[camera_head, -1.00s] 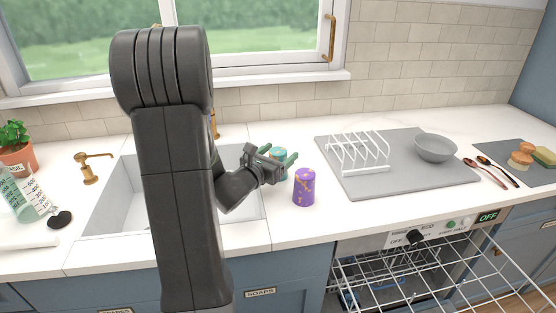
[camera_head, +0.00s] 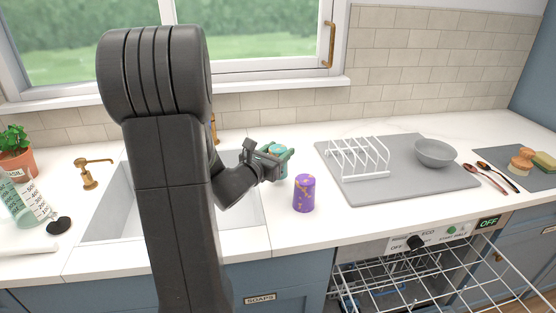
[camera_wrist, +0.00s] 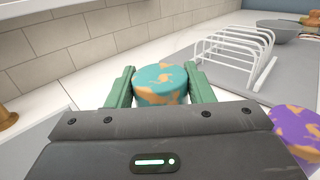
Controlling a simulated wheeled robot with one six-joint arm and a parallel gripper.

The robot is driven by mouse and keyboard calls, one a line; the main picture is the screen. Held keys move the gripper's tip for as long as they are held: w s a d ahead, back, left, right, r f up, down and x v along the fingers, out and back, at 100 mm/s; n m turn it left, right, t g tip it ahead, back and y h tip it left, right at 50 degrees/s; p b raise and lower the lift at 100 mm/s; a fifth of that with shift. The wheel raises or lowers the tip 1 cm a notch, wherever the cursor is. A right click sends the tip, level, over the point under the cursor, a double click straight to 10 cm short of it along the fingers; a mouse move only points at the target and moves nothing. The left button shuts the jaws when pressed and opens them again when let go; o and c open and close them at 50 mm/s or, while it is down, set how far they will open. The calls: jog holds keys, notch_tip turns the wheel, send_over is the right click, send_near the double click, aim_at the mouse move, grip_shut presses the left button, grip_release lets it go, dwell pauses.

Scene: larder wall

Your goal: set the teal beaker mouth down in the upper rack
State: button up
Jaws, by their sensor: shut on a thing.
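The teal beaker (camera_head: 279,149), with orange patches, stands on the counter right of the sink, or very close above it; I cannot tell which. My gripper (camera_head: 283,158) is shut on it, with one green finger on each side. In the wrist view the teal beaker (camera_wrist: 160,82) sits between the fingers (camera_wrist: 161,88), and its flat upper end looks closed. Its lower part is hidden by my gripper. The upper rack (camera_head: 432,275) is a white wire rack pulled out of the dishwasher below the counter, at the lower right.
A purple beaker (camera_head: 304,193) stands close to the right of my gripper. A grey mat (camera_head: 400,190) holds a white plate rack (camera_head: 358,158) and a grey bowl (camera_head: 435,152). The sink (camera_head: 112,209) is at left. Spoons (camera_head: 497,172) and brushes (camera_head: 522,160) lie far right.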

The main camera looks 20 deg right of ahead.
notch_tip(320, 180, up, 15)
jog(key=p, duration=0.4)
jog(key=shift+r, duration=0.15)
